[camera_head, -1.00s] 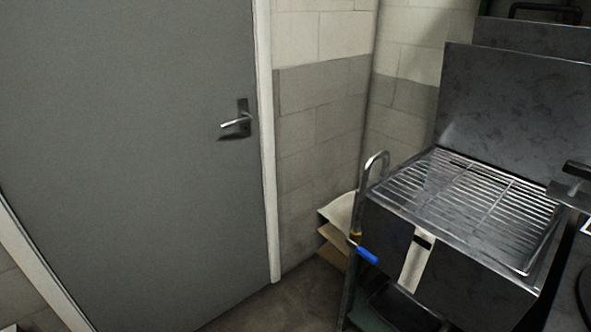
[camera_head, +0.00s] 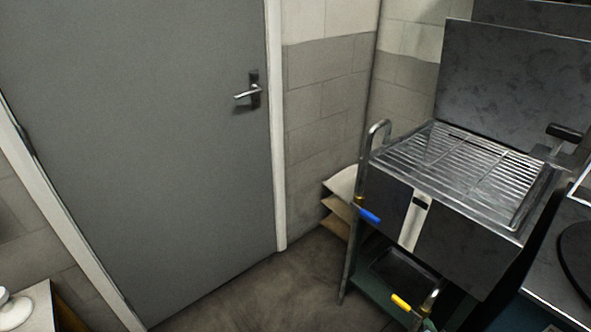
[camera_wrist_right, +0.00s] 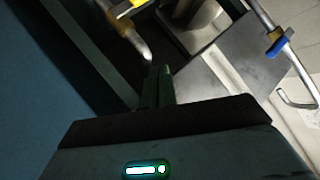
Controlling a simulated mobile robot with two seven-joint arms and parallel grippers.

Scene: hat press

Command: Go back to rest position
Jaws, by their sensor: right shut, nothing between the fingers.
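My right gripper (camera_wrist_right: 160,75) shows in the right wrist view, with its dark greenish fingers together and nothing between them. I cannot make it out in the head view. Past the fingertips, a metal pipe (camera_wrist_right: 131,36) with a yellow handle (camera_wrist_right: 137,3) is at the upper left, and a blue handle (camera_wrist_right: 277,43) on a pipe is at the upper right. The fingers appear apart from both. My left gripper is in neither view.
A steel fryer with a wire rack (camera_head: 460,165) stands at the right, its blue handle (camera_head: 369,215) and yellow handle (camera_head: 401,302) at the front. A grey door (camera_head: 150,140) is shut at the left. Bare floor (camera_head: 270,280) lies between. A white round object (camera_head: 14,308) is at lower left.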

